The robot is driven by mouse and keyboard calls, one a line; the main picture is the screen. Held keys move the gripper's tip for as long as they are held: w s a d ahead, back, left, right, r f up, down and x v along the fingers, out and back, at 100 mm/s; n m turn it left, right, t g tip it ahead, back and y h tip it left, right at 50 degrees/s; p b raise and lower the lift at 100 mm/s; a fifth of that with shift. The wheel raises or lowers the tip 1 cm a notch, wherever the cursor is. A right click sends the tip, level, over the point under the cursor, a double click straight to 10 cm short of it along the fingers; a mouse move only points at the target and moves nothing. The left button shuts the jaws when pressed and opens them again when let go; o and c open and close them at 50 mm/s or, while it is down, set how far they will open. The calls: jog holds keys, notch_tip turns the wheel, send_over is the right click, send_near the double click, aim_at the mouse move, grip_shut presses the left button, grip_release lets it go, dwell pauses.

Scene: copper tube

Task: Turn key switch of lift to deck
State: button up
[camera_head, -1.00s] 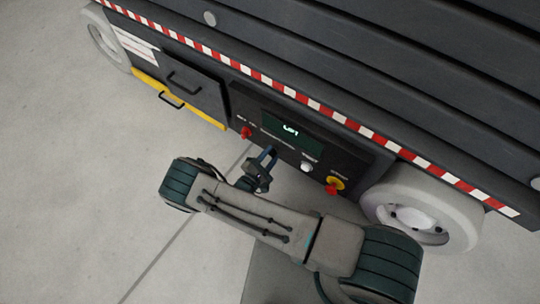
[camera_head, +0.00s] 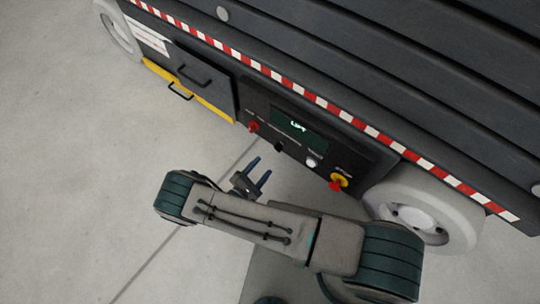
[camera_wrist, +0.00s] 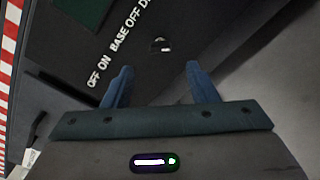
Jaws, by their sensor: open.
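The key switch is a small dark knob (camera_head: 278,147) on the lift's control panel, below the display. In the wrist view the key switch (camera_wrist: 160,45) sits ahead of and between my fingertips, with the white printed words "OFF ON" and "BASE OFF" to its left. Its exact turn angle is too small to tell. My gripper (camera_head: 260,168) is open and empty, a short way out from the panel and apart from the switch. In the wrist view both blue fingers of my gripper (camera_wrist: 160,70) are spread with nothing between them.
The panel also bears a red knob (camera_head: 253,127), a lit display (camera_head: 300,131), a white button (camera_head: 311,162) and a red-and-yellow emergency stop (camera_head: 338,181). A wheel (camera_head: 425,212) stands to the right. Open floor (camera_head: 110,190) lies to the left.

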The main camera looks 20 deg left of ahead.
jog(key=shift+v, duration=2.25)
jog(key=w+d+r+m+g+h+p, duration=0.1)
jog(key=w+d+r+m+g+p, duration=0.35)
jog(key=r, duration=0.95)
jog(key=w+d+r+m+g+h+p, duration=0.1)
jog(key=w+d+r+m+g+p, duration=0.4)
jog(key=r, duration=0.8)
jog(key=w+d+r+m+g+h+p, duration=0.1)
jog(key=d+r+m+g+p, duration=0.35)
jog(key=r, duration=0.95)
jog(key=s+d+r+m+y+p, duration=0.3)
jog(key=d+r+p, duration=0.2)
jog(key=r, duration=0.7)
jog(key=s+d+r+m+y+p, duration=0.2)
jog(key=d+r+p, duration=0.4)
jog(key=r, duration=0.7)
jog(key=s+d+r+m+y+p, duration=0.3)
jog(key=s+d+r+y+p, duration=0.1)
jog(key=r, duration=0.8)
jog(key=shift+s+d+m+y+p, duration=0.35)
jog(key=shift+s+d+p, duration=0.65)
jog(key=shift+p, duration=0.75)
jog(key=shift+w+d+r, duration=0.1)
jog(key=shift+w+r, duration=0.05)
